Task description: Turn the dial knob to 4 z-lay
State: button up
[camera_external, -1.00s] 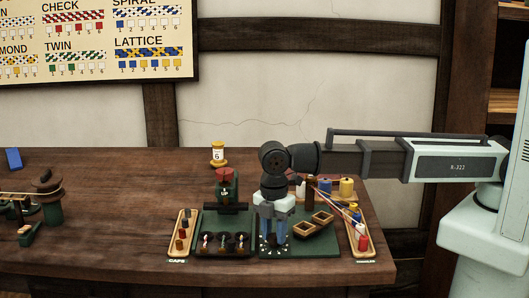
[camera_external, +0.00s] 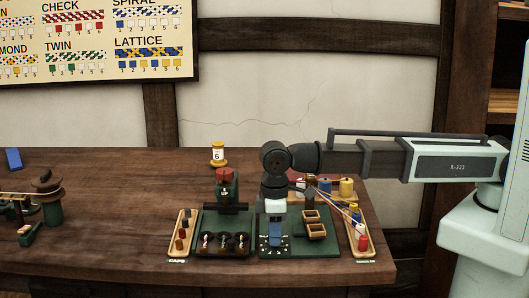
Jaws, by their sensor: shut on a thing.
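My gripper (camera_external: 275,240) points straight down at the front of the green base plate (camera_external: 302,249). Its blue fingers are low on the dial, shut on the dial knob, and they hide the knob itself. White dial marks (camera_external: 262,240) show around the fingertips. They are too small to read, so I cannot tell which setting the knob points at.
Two open wooden boxes (camera_external: 317,231) sit right of the gripper. A green machine with a red top (camera_external: 224,174) and a caps tray (camera_external: 182,234) are to the left. A tray of coloured pegs (camera_external: 359,235) is at the right. A yellow spool marked 6 (camera_external: 218,154) stands behind.

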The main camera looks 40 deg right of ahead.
jog(key=m, duration=0.4)
jog(key=shift+m, duration=2.6)
jog(key=o, duration=1)
jog(key=shift+o, duration=0.2)
notch_tip(320, 180, up, 14)
jog(key=shift+d, duration=0.15)
jog(key=shift+f, duration=0.1)
